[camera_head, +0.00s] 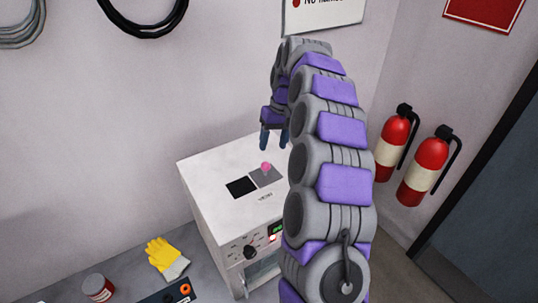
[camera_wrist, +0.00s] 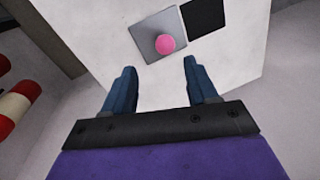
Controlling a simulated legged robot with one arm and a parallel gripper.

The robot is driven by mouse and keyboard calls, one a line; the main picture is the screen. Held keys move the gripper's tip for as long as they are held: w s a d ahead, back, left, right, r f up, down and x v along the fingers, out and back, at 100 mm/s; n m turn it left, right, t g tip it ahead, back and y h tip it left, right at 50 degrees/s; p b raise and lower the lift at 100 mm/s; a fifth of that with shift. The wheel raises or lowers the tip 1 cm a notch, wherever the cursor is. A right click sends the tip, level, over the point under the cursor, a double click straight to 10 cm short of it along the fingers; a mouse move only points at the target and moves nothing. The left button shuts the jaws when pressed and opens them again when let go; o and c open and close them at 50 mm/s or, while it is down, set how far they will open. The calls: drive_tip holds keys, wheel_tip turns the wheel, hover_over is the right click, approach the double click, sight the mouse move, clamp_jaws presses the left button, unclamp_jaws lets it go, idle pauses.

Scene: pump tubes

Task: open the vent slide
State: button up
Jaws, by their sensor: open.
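The vent slide is a grey plate (camera_head: 264,177) with a pink knob (camera_head: 266,167) on top of a white box (camera_head: 205,170). A black square opening (camera_head: 241,187) lies beside the plate, to its left. In the wrist view the plate (camera_wrist: 151,32), the pink knob (camera_wrist: 166,44) and the black opening (camera_wrist: 205,17) show ahead of my fingers. My gripper (camera_head: 273,138) is above the box top, pointing down. In the wrist view my gripper (camera_wrist: 157,85) is open and empty, with the knob beyond the fingertips, apart from them.
A yellow glove (camera_head: 166,258), a red jar (camera_head: 97,287) and a dark tool case (camera_head: 168,293) lie on the bench to the left. Two fire extinguishers (camera_head: 392,145) (camera_head: 425,165) hang on the right wall. Cables (camera_head: 145,20) hang on the back wall.

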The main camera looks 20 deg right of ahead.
wheel_tip(320, 180, up, 8)
drive_tip(key=d+p, duration=0.1)
drive_tip(key=shift+d+f, duration=0.2)
drive_tip(key=shift+d, duration=0.15)
drive_tip(key=shift+a, duration=0.1)
idle(0.3)
drive_tip(key=s+a+f+n+g+b, duration=0.1)
drive_tip(key=s+a+f+b, duration=0.25)
drive_tip(key=s+a, duration=0.4)
drive_tip(key=s+a+f+b, duration=0.2)
drive_tip(key=s+a+b, duration=0.25)
drive_tip(key=s, duration=0.65)
drive_tip(key=s+f+h+b, duration=0.1)
drive_tip(key=s+f+b, duration=0.1)
drive_tip(key=s+f, duration=0.6)
drive_tip(key=s+a+f+m+h+b, duration=0.1)
drive_tip(key=s+f+b, duration=0.2)
drive_tip(key=s+f, duration=0.5)
drive_tip(key=s, duration=0.8)
drive_tip(key=shift+s+f+g+b, duration=0.2)
drive_tip(key=shift+f+g+b, duration=0.1)
drive_tip(key=shift+g, duration=0.1)
